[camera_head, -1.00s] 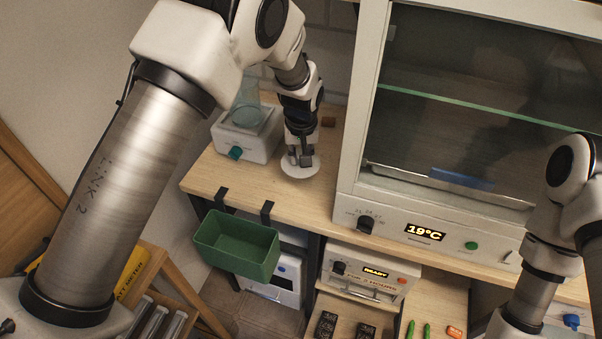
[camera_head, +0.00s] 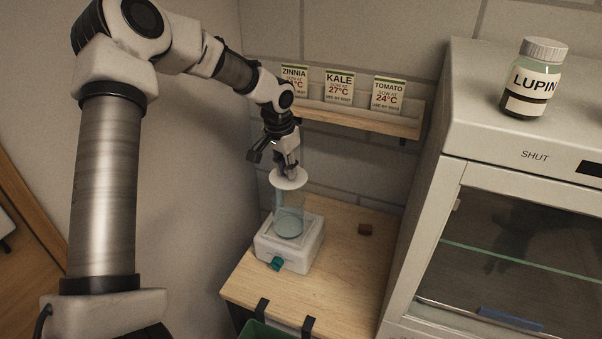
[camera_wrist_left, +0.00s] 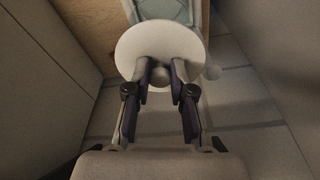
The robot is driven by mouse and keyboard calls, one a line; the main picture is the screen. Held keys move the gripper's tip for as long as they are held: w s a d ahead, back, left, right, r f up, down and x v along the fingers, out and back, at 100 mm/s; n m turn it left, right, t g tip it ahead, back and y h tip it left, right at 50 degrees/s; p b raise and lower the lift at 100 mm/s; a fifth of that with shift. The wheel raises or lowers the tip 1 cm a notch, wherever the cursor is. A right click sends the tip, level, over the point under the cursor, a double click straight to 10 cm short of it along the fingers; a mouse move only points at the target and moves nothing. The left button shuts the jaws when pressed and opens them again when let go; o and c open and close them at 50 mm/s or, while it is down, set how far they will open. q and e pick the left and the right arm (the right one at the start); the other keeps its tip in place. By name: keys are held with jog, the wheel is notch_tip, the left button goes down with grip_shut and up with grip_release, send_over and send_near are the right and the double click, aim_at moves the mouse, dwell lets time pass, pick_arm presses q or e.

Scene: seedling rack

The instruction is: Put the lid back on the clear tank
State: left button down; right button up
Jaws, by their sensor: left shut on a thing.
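The lid (camera_head: 288,179) is a white round disc. My left gripper (camera_head: 290,170) is shut on it from above and holds it roughly level over the clear tank (camera_head: 289,218). The clear tank stands on a white base with a teal knob on the bench. The lid looks above the tank's rim, though the rim is partly hidden behind it. In the left wrist view the lid (camera_wrist_left: 158,50) is between the fingertips of my left gripper (camera_wrist_left: 161,80), with part of the tank base beyond it. My right gripper is not in view.
A shelf (camera_head: 350,119) with several seed packets is on the wall behind. A large cabinet (camera_head: 500,180) with a LUPIN jar (camera_head: 531,80) on top stands at the right. A green bin (camera_head: 268,330) hangs at the front edge.

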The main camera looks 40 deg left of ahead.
aim_at(285, 178)
pick_arm(q)
jog(key=shift+s+f+b, duration=0.15)
jog(key=shift+f+b, duration=0.25)
jog(key=shift+f, duration=0.2)
notch_tip(285, 178, down, 3)
jog(key=b, duration=0.2)
jog(key=shift+a+b, duration=0.1)
jog(key=shift+b, duration=0.2)
jog(key=shift+f, duration=0.8)
jog(key=shift+r, duration=0.1)
jog(key=shift+f+p, duration=0.25)
jog(key=shift+p, duration=0.1)
dwell(0.4)
dwell(0.5)
